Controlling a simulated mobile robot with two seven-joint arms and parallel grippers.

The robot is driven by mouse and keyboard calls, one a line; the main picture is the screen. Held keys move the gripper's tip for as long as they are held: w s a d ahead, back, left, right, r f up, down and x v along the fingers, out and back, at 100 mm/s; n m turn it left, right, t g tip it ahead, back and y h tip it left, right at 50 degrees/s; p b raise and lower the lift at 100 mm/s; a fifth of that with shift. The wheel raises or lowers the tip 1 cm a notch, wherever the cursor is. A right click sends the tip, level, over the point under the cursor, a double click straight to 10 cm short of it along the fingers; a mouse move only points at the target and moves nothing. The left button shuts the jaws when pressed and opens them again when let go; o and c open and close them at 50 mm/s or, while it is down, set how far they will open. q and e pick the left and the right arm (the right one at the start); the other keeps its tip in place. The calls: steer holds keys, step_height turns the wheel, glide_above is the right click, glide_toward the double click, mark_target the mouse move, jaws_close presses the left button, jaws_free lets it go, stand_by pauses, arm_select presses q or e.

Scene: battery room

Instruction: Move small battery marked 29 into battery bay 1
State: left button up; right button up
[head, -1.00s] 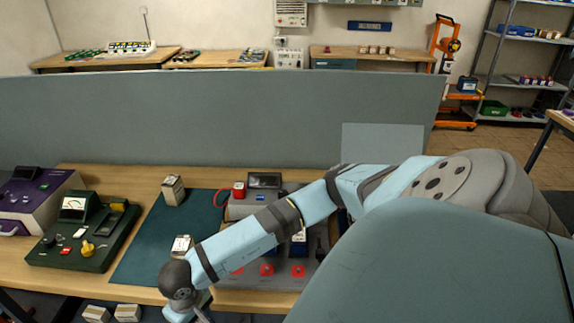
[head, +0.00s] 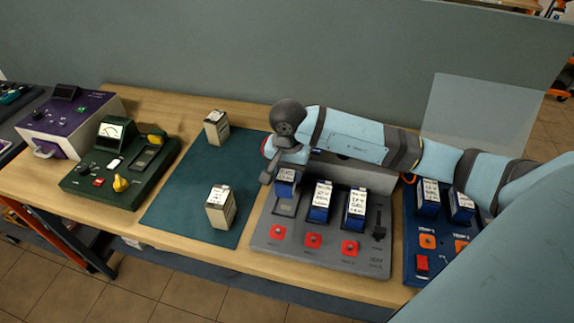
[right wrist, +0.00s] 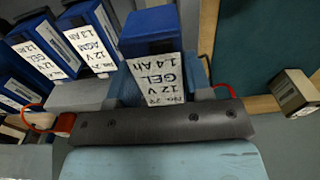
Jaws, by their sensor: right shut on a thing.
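A small blue battery with a white label (head: 285,182) is in my right gripper (head: 270,172), at the leftmost bay of the grey charging unit (head: 268,237). Its label reads 12 V, GEL, 1.4 Ah in the right wrist view (right wrist: 160,75); the number line is too blurred to be sure of. The bay's dark opening (head: 286,206) shows below the battery; I cannot tell whether the battery's lower end is inside. My right gripper is shut on this battery, its dark bar (right wrist: 155,123) crossing the wrist view. My left gripper is not in view.
Two blue batteries (head: 320,202) (head: 355,209) stand in the neighbouring bays. Two beige batteries (head: 220,207) (head: 216,126) stand on the green mat (head: 178,198). A green meter box (head: 110,185) is left of it. A blue unit (head: 410,262) is right.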

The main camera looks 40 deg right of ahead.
steer(key=shift+s+a+f+b, duration=0.15)
steer(key=shift+f+b, duration=0.35)
steer(key=shift+f, duration=0.35)
steer(key=shift+f+b, duration=0.8)
steer(key=shift+f, duration=1.1)
steer(key=shift+b, duration=0.55)
steer(key=shift+f+b, duration=0.6)
steer(key=o, duration=1)
